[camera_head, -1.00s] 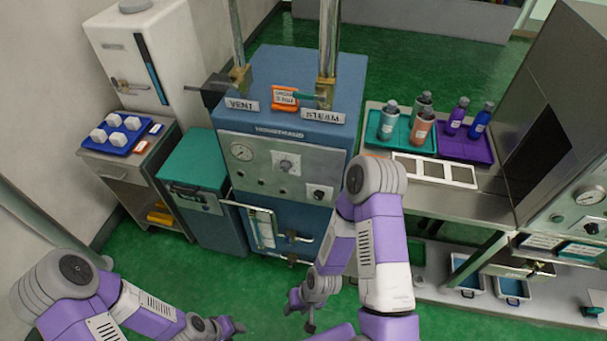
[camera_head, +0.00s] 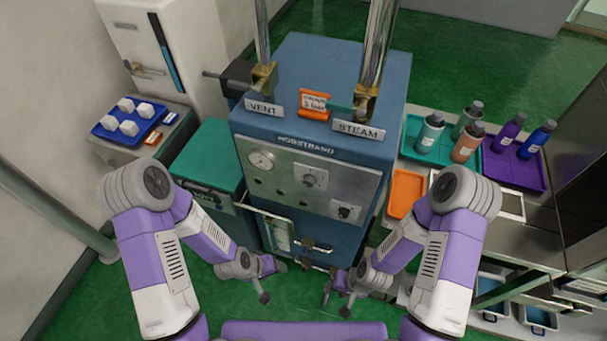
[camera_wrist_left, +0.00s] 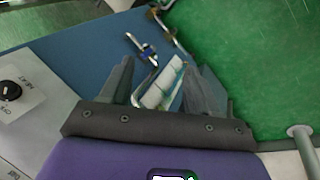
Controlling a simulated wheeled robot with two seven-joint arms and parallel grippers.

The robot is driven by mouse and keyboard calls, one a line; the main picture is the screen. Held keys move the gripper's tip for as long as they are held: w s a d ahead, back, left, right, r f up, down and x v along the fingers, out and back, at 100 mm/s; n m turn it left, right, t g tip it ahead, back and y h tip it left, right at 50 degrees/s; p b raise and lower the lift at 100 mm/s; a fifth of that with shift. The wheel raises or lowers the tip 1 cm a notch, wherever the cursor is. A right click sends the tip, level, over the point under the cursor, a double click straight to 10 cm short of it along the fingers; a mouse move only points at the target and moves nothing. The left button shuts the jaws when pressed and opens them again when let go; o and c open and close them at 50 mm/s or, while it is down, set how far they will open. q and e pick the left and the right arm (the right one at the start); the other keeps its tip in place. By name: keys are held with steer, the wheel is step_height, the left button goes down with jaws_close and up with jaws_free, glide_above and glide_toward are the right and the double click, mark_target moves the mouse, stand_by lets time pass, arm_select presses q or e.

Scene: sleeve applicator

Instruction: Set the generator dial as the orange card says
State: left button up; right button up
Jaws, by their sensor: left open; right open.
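In the left wrist view a black knob (camera_wrist_left: 10,92) on a pale plate, seemingly marked HEAT and OFF, shows at the left edge. The orange card (camera_head: 314,104) sits on top between the VENT and STEAM signs; its small text is not clearly readable. My left gripper (camera_head: 270,282), also in the left wrist view (camera_wrist_left: 165,88), is open and empty, low before the generator. My right gripper (camera_head: 336,302) is open and empty beside it.
A green bin (camera_head: 208,160) stands left; an orange tray (camera_head: 405,192) and bottles on trays are right. Green floor before it is clear.

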arm_select(q)
steer(key=w+r+t+b, duration=0.1)
steer(key=w+t+b, duration=0.1)
steer(key=w, duration=0.3)
steer(key=t+h+b, duration=0.5)
steer(key=t+b, duration=0.3)
steer(key=b, duration=0.2)
glide_toward(306, 184)
steer(key=w+d, duration=0.1)
steer(key=shift+n, duration=0.3)
steer(key=b+x, duration=0.1)
steer(key=x, duration=0.6)
steer(key=shift+w+b, duration=0.1)
steer(key=shift+b, duration=0.3)
arm_select(e)
step_height(306, 184, down, 15)
steer(key=shift+s, duration=0.4)
arm_select(q)
steer(key=shift+a, duration=0.1)
steer(key=shift+c, duration=0.2)
steer(key=c, duration=1)
arm_select(e)
steer(key=shift+f, duration=0.1)
